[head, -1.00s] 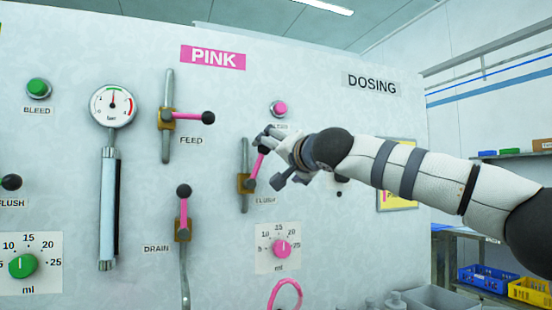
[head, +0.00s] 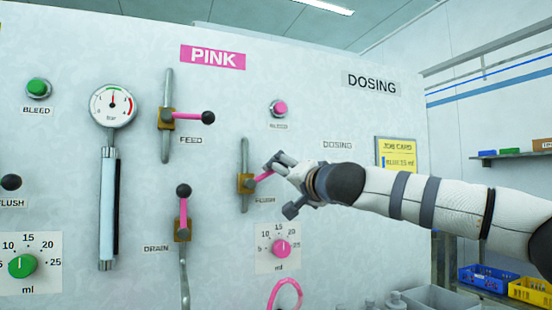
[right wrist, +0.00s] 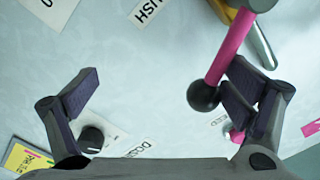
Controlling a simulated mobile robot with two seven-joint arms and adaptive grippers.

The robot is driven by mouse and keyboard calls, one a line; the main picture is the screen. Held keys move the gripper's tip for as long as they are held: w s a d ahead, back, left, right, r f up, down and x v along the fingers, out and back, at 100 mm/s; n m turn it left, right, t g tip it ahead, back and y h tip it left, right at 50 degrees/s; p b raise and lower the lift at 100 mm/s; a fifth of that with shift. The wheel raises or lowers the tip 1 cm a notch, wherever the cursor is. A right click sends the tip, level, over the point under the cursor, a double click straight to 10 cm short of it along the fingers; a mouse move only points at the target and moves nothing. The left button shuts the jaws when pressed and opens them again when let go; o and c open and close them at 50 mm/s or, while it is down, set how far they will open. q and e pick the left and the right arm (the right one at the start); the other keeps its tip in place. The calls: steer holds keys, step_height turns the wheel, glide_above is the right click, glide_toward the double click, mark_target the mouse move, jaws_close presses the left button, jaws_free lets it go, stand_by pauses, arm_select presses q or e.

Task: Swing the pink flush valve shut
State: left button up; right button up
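The pink flush valve has a brass body (head: 245,183) on a vertical pipe. Its pink lever (head: 264,177) slants up to the right, short of level. My right gripper (head: 281,163) is at the lever's outer end and covers its knob in the head view. In the right wrist view, the gripper (right wrist: 165,78) has its fingers wide apart. The pink lever (right wrist: 232,48) and its black knob (right wrist: 203,97) lie between them, close beside the right-hand finger; whether they touch I cannot tell. My left gripper is not in view.
The pink feed lever (head: 190,116) points right. The pink drain lever (head: 183,212) points up. The pink bleed button (head: 279,109) is above the flush valve and the pink dosing dial (head: 281,248) below. A black knob (right wrist: 91,138) sits near the left finger.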

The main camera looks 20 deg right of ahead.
steer(key=shift+f, duration=1)
steer(key=shift+w+d+f, duration=0.1)
steer(key=shift+d+f, duration=0.05)
steer(key=shift+f, duration=0.6)
steer(key=shift+a+r, duration=0.45)
steer(key=shift+a, duration=0.05)
steer(key=s, duration=0.9)
steer(key=shift+s+d+r, duration=0.15)
steer(key=shift+d+r, duration=0.05)
steer(key=shift+r, duration=0.1)
